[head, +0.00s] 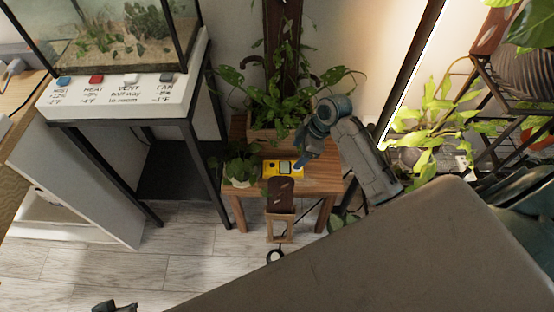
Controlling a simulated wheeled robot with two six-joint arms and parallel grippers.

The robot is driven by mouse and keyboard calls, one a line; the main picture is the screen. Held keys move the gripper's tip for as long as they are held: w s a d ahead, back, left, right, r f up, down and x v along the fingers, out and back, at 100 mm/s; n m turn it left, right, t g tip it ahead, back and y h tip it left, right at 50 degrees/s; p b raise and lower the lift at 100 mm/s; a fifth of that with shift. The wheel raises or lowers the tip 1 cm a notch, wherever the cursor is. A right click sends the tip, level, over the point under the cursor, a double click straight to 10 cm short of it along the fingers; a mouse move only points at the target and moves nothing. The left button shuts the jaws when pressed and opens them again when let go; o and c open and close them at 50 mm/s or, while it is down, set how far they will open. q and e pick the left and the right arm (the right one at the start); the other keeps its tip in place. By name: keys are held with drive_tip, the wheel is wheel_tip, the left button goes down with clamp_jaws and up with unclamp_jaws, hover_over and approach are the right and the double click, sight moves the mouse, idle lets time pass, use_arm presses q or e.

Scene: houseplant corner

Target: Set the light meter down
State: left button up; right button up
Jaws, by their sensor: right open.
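My right gripper (300,163) is open at the meter's right end, pointing down. Its fingers are small and partly hidden by the wrist, so I cannot tell whether they touch the meter. A dark part at the bottom left edge (115,307) looks like the tip of my left gripper; its jaws cannot be made out.
A leafy plant in a wooden planter (266,134) stands behind the meter, a small potted plant (240,169) to its left. A brown object in a wooden holder (281,196) is at the table's front. A terrarium stand (130,92) is left, a plant rack (484,146) right.

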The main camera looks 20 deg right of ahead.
hover_over(283, 167)
drive_tip(key=s+d, duration=0.1)
drive_tip(key=d, duration=0.1)
drive_tip(key=f+b, duration=0.1)
drive_tip(key=f, duration=0.3)
drive_tip(key=shift+s+f, duration=0.2)
drive_tip(key=b+x, duration=0.1)
drive_tip(key=x, duration=0.5)
drive_tip(key=shift+d, duration=0.15)
use_arm(q)
drive_tip(key=shift+w+d+f+t+h, duration=0.2)
drive_tip(key=shift+w+d+f+t, duration=0.25)
drive_tip(key=shift+w, duration=0.1)
drive_tip(key=shift+w+d+f+t+h, duration=0.2)
drive_tip(key=shift+w+d+f+t, duration=0.15)
drive_tip(key=shift+w+t, duration=0.15)
use_arm(e)
drive_tip(key=c, duration=0.9)
use_arm(q)
drive_tip(key=shift+r, duration=0.1)
use_arm(e)
drive_tip(key=shift+r, duration=0.1)
